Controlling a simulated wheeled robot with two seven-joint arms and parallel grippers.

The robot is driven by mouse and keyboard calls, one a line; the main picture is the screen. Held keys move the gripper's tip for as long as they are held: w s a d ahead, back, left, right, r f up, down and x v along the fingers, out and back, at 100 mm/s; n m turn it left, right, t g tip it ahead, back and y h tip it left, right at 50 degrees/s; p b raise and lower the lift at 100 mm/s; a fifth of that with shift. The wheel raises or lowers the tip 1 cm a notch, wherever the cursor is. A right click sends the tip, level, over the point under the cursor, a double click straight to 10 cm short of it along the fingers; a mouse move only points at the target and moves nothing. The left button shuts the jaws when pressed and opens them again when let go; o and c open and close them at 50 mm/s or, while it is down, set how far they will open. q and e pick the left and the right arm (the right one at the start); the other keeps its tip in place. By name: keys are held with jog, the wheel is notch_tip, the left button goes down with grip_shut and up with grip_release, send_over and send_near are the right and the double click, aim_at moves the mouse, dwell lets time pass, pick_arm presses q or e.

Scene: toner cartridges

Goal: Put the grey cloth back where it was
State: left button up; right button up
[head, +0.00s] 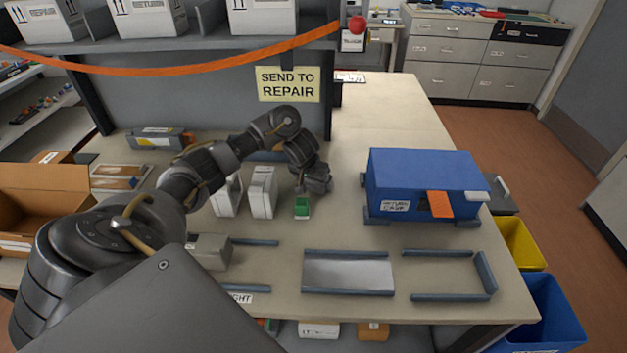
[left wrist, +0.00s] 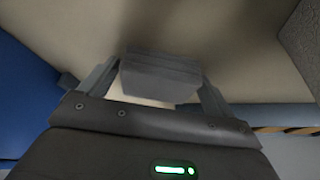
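The grey cloth (left wrist: 160,78) shows in the left wrist view as a folded, block-like grey pad between the two fingers of my left gripper (left wrist: 158,85). Both fingers meet its sides, so the gripper looks shut on it. In the head view my left gripper (head: 313,185) points down over the middle of the table, close to a small green item (head: 302,207). The cloth cannot be made out clearly there. My right gripper is not in view.
A blue case (head: 425,178) with an orange tab stands to the right. White cartons (head: 262,192) stand left of the gripper. A silver plate (head: 348,273) lies between grey rails in front. A yellow sign (head: 289,85) hangs behind. The table (head: 390,120) is clear at back right.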

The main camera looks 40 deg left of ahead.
pick_arm(q)
jog(key=shift+o, duration=0.7)
jog(key=shift+r, duration=0.1)
jog(key=shift+r, duration=0.3)
jog(key=p+v, duration=0.7)
jog(key=v, duration=0.4)
jog(key=shift+s+r+p, duration=0.25)
jog(key=shift+s+p, duration=0.05)
